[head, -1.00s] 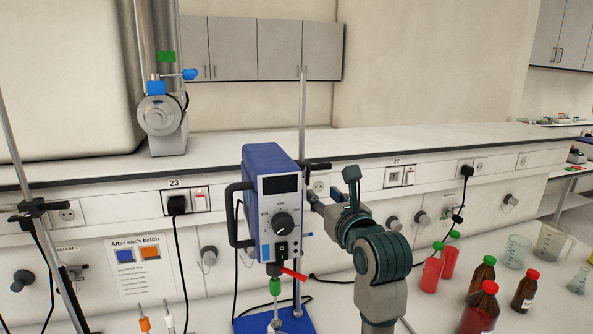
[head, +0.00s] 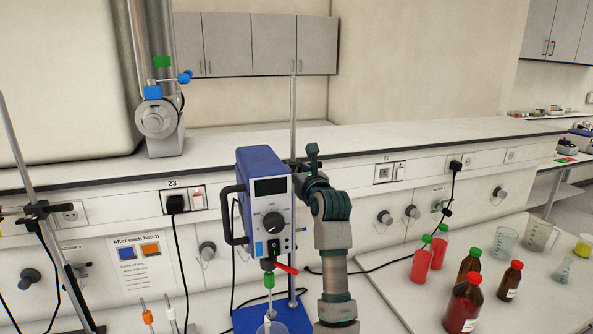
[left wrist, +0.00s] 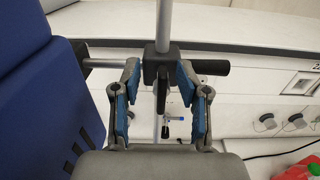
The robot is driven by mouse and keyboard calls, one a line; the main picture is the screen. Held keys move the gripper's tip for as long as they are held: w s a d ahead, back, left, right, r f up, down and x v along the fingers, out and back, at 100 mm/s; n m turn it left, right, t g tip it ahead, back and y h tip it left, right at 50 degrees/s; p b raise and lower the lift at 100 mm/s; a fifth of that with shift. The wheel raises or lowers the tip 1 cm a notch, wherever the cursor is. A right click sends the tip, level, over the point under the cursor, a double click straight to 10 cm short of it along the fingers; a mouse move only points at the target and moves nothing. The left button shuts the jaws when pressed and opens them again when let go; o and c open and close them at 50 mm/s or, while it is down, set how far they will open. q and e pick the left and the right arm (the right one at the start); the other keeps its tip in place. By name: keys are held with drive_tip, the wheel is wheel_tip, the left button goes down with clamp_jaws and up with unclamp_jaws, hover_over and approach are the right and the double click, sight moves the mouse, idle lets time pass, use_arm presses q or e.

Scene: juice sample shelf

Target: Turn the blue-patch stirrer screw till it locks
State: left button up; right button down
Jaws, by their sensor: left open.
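The blue-bodied stirrer (head: 263,172) stands upright on a rod (head: 293,115), with a small blue patch (head: 259,248) low on its front. In the left wrist view its blue housing (left wrist: 35,85) fills the left side. A black clamp (left wrist: 162,62) grips the vertical rod, with a black handle (left wrist: 208,67) out to the right and a dark screw lever (left wrist: 162,92) pointing towards me. My left gripper (left wrist: 160,88) is open, its blue-padded fingers either side of the lever, with gaps showing. In the head view my left gripper (head: 308,172) is beside the stirrer, partly hiding the clamp. My right gripper is out of view.
Red-capped and green-capped bottles (head: 466,303) and glass beakers (head: 505,241) stand on the right of the bench. A second stand (head: 40,211) is at the left. A black cable (head: 362,266) runs behind my arm. The wall ledge (head: 345,168) lies behind the stirrer.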

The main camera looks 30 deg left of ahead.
use_arm(q)
drive_tip(key=shift+w+d+r, duration=0.1)
drive_tip(key=shift+w+d, duration=0.1)
drive_tip(key=shift+d, duration=0.7)
drive_tip(key=c, duration=0.3)
drive_tip(key=shift+s+a, duration=0.2)
drive_tip(key=shift+a, duration=0.15)
drive_tip(key=c, duration=0.4)
drive_tip(key=shift+s+a, duration=0.15)
drive_tip(key=shift+a, duration=0.25)
clamp_jaws()
drive_tip(key=shift+a, duration=0.15)
drive_tip(key=shift+w+d+f, duration=0.2)
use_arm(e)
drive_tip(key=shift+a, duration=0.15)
